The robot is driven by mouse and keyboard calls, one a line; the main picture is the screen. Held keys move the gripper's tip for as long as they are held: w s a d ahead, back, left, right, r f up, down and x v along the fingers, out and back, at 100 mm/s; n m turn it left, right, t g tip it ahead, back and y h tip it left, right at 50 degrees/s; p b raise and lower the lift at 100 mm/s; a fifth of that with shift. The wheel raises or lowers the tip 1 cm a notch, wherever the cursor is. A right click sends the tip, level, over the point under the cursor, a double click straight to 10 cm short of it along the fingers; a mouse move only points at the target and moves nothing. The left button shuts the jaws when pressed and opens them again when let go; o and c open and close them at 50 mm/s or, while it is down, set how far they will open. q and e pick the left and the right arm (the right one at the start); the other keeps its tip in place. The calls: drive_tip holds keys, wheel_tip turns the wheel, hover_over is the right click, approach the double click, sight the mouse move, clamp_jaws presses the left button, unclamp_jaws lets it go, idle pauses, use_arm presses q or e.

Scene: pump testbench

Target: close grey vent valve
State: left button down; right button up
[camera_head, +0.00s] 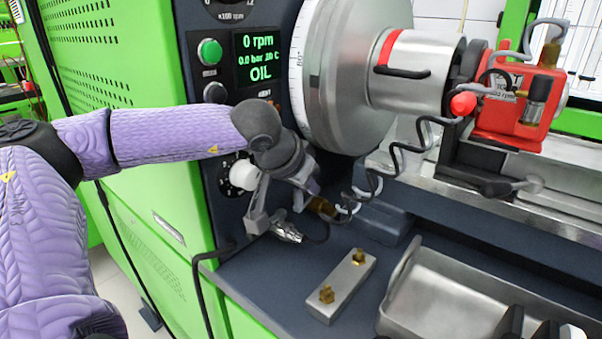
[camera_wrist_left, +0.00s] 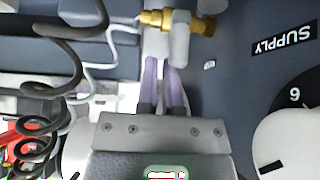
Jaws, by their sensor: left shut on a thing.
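My left gripper (camera_head: 290,190) is low at the front of the machine, beside the control panel and below the big round dial. In the left wrist view its two fingers (camera_wrist_left: 162,75) are close together and shut on the grey vent valve. The valve's grey lever (camera_wrist_left: 181,42) stands beside the fingertips, next to a brass fitting (camera_wrist_left: 160,19). The brass fitting also shows in the head view (camera_head: 322,206), partly behind the gripper. The fingers hide part of the valve, so I cannot tell its exact position. My right gripper is not clearly seen.
A white knob (camera_head: 245,175) on the panel is close beside the gripper. Coiled hoses (camera_wrist_left: 45,85) hang close by. A metal block (camera_head: 343,286) with brass fittings and a metal tray (camera_head: 440,300) lie on the bench. Dark pieces at the bottom right are unclear.

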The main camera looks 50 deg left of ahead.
use_arm(q)
drive_tip(key=p+v, duration=0.3)
drive_tip(key=v, duration=0.7)
drive_tip(key=shift+p, duration=0.3)
drive_tip(key=shift+f, duration=0.15)
